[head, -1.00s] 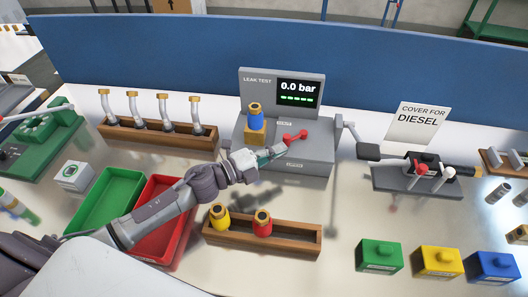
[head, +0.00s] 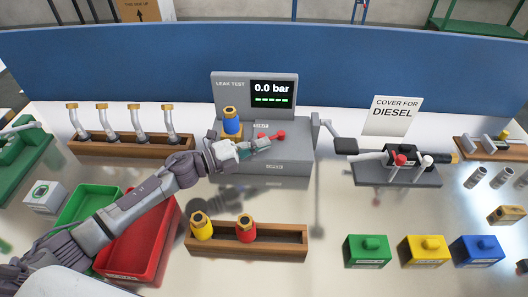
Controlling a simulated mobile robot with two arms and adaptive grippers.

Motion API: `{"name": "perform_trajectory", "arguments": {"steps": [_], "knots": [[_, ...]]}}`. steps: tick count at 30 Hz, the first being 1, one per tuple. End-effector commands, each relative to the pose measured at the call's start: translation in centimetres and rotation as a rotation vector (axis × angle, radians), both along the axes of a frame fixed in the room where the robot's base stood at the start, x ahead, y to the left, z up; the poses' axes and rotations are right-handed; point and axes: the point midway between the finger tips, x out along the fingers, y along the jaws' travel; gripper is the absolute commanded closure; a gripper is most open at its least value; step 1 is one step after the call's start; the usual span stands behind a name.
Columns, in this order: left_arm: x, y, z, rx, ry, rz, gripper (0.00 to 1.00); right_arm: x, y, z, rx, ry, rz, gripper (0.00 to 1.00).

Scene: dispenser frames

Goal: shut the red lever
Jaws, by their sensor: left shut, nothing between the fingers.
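The red lever (head: 272,135) lies roughly left to right on top of the grey leak test unit (head: 290,152), with a rounded red knob at its right end. My left gripper (head: 265,145) reaches in from the left and is shut and empty. Its fingertips are just in front of the lever, close to its left part. I cannot tell whether they touch it. A blue fitting with a brass top (head: 230,120) stands on the unit behind my left wrist. The unit's display (head: 272,94) reads 0.0 bar. My right gripper is not in view.
A wooden rack (head: 275,241) with yellow and red fittings stands in front of the unit. Red (head: 128,262) and green trays lie under my left arm. A grey crank (head: 344,145) sticks out right of the unit. A fixture (head: 398,177) with red and white knobs stands further right.

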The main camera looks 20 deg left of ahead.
Motion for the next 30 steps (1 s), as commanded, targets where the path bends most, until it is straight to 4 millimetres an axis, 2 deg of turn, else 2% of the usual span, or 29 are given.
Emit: {"name": "perform_trajectory", "arguments": {"steps": [1, 3, 7, 18, 23, 30], "knots": [[0.3, 0.6, -0.5, 0.007, -0.001, -0.027, 1.0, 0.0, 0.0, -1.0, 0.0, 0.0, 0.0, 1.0], [0.7, 1.3, -0.4, 0.004, 0.002, -0.041, 1.0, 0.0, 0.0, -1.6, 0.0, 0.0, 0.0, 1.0], [1.2, 1.8, -0.1, 0.003, 0.003, -0.04, 1.0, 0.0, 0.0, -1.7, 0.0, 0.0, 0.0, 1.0], [1.1, 2.0, 0.0, 0.002, 0.004, -0.039, 1.0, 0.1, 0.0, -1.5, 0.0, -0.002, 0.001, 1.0], [0.0, 3.4, -0.1, 0.003, 0.006, -0.037, 1.0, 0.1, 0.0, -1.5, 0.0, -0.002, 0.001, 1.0], [-3.1, 7.5, -0.2, 0.004, 0.008, -0.038, 1.0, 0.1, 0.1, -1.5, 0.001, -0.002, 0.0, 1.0]]}}
